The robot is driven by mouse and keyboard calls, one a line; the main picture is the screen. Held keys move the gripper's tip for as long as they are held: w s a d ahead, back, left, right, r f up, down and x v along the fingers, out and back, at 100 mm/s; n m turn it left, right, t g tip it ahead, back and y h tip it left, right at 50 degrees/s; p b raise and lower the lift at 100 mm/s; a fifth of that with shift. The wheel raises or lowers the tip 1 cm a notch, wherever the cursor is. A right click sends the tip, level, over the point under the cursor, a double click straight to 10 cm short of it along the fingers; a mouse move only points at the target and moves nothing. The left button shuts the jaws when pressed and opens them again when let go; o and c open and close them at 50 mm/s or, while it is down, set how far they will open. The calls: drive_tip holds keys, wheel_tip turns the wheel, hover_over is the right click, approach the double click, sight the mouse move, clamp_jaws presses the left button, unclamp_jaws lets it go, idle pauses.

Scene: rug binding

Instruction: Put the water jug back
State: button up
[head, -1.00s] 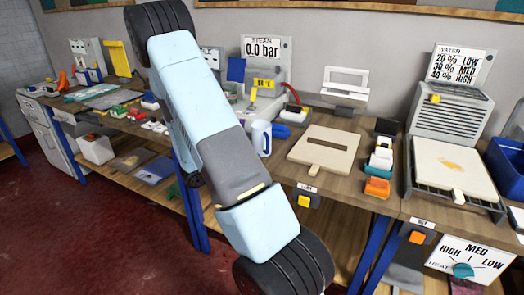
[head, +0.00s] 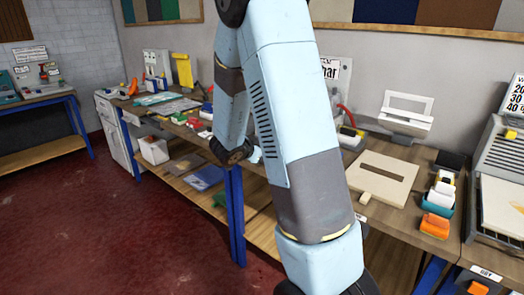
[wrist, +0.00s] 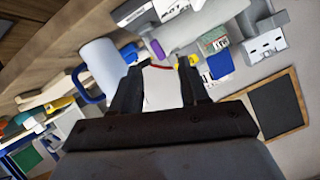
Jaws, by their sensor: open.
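The water jug (wrist: 101,66) shows in the wrist view as a white cylinder with a blue handle (wrist: 86,88). It stands on the wooden bench, left of my gripper and apart from it. My gripper (wrist: 157,78) is open, its two dark fingers spread. A white surface with a red edge (wrist: 163,90) shows between the fingers; I cannot tell whether it lies beyond them. In the head view my arm hides the jug and the gripper.
A heater unit (head: 502,160) stands at the right. A lower shelf runs beneath the bench. The red floor (head: 100,230) at left is clear.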

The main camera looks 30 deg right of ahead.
drive_tip(key=a+r+n+t+y, duration=0.5)
drive_tip(key=a+r+y, duration=0.2)
drive_tip(key=a+r, duration=0.3)
drive_tip(key=s+a+r+n+y, duration=0.5)
drive_tip(key=s+a+r, duration=0.1)
drive_tip(key=s+a, duration=0.1)
drive_tip(key=s+r+n+g+h, duration=0.1)
drive_tip(key=s+n+g, duration=0.4)
drive_tip(key=s, duration=1.8)
drive_tip(key=shift+s+d+r+n+g, duration=0.4)
drive_tip(key=shift+r+n, duration=0.3)
drive_tip(key=shift+n, duration=0.1)
